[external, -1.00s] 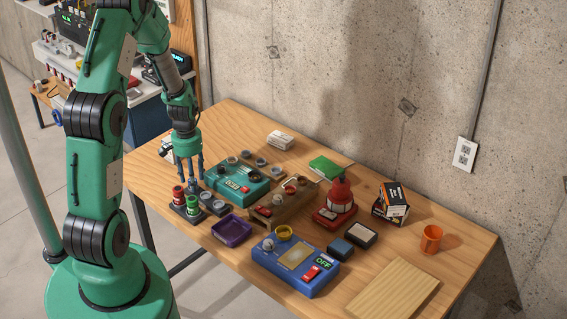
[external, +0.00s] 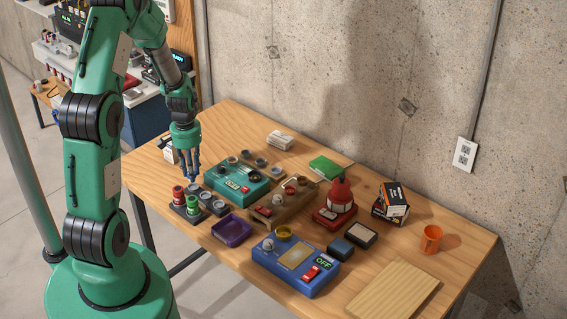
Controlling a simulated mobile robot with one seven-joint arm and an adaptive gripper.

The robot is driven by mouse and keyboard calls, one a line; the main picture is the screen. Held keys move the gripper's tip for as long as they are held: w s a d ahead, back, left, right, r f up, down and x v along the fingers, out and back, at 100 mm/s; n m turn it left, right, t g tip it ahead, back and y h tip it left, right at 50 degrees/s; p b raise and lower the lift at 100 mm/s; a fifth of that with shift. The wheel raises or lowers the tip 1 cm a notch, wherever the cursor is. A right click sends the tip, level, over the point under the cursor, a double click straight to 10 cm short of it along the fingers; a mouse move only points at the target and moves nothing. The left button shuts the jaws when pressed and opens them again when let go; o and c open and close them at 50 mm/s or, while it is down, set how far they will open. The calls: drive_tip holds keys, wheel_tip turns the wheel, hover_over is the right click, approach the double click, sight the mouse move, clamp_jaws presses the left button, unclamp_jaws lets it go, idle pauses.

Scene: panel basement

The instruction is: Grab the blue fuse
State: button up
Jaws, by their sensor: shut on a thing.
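The fuse rack (external: 184,213) is a dark block near the left edge of the table. It carries a red fuse (external: 178,195), a green fuse (external: 192,205) and grey round pieces (external: 219,208). My gripper (external: 192,177) points straight down over the back of the rack. Its fingers are shut on a small blue piece at their tips, which looks like the blue fuse (external: 193,181). The fingers hide most of it. I cannot tell whether its lower end is clear of the rack.
A teal box (external: 237,182) stands right of my gripper, and a purple tray (external: 231,231) lies in front. A blue box marked OFF (external: 295,264), a brown block (external: 276,206), a red device (external: 340,198) and an orange cup (external: 430,240) stand further right. The front right holds a wooden board (external: 394,291).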

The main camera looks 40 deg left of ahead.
drive_tip(key=shift+r, duration=3.45)
